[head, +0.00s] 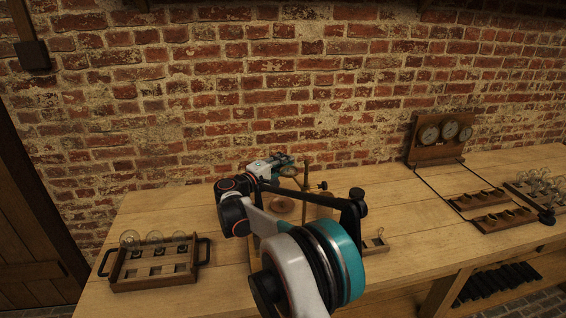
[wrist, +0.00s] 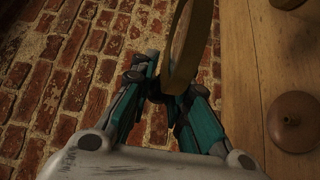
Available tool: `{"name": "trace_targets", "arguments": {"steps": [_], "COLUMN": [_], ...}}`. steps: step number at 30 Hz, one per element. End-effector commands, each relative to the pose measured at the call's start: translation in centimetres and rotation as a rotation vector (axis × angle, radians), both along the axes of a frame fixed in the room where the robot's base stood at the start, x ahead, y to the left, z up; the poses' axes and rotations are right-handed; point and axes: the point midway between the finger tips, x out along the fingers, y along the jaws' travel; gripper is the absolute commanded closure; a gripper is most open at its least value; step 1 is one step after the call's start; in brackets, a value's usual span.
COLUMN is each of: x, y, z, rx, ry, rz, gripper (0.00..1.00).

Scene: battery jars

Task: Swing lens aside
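In the wrist view a brass-coloured ring (wrist: 190,45), which looks like the lens's rim, stands nearly edge-on at the top middle. Its lower end lies between or just in front of the two teal-and-black fingers of my gripper (wrist: 170,82). Whether the fingers touch the rim cannot be told. In the head view my gripper (head: 280,163) is small, beside a thin upright post (head: 305,176) on the bench stand. I cannot make out the lens there; my arm covers much of the stand.
A round brown wooden piece (wrist: 293,121) sits on the wood at the wrist view's right. A tray with glass bulbs (head: 155,262) stands at the left of the bench (head: 185,205). A panel of gauges (head: 440,140) and dark trays stand at the right. A brick wall rises behind.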

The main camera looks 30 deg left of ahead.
Motion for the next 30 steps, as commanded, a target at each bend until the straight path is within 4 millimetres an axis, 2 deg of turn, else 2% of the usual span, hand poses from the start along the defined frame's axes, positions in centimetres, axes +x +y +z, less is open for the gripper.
{"name": "trace_targets", "arguments": {"steps": [1,2,14,19,30], "x": [0.0,0.0,-0.4,-2.6,-9.6], "y": [-0.1,-0.1,0.2,0.8,2.3], "z": [0.0,0.0,0.0,0.1,0.0], "rx": [0.0,0.0,0.0,0.0,-0.001], "ry": [0.0,0.0,-0.001,-0.001,0.0], "rz": [-0.001,-0.001,0.002,0.005,0.003], "gripper": [0.69,0.64,0.64,0.64,0.64]}}
